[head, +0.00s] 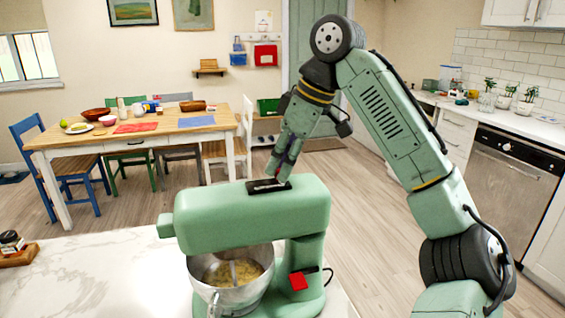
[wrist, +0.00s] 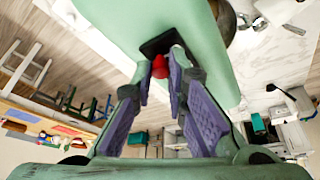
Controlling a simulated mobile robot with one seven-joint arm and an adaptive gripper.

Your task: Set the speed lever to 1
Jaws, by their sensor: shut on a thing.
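A green stand mixer (head: 245,213) stands on the white counter, with its steel bowl (head: 232,275) under the head. On top of the mixer head is a black plate (head: 262,187) with pale marks too small to read. In the wrist view, a red lever knob (wrist: 160,66) rises from this black plate (wrist: 162,43). My gripper (head: 280,174) reaches down onto the plate from above. Its purple-padded fingers (wrist: 162,82) are closed around the red knob. In the head view the fingers hide the knob, so I cannot read its setting.
A red control (head: 298,281) sits low on the mixer's stand. The bowl holds a yellowish mixture. A small dark jar (head: 11,242) stands on a wooden board at the counter's left. A dining table (head: 135,136) with chairs is behind.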

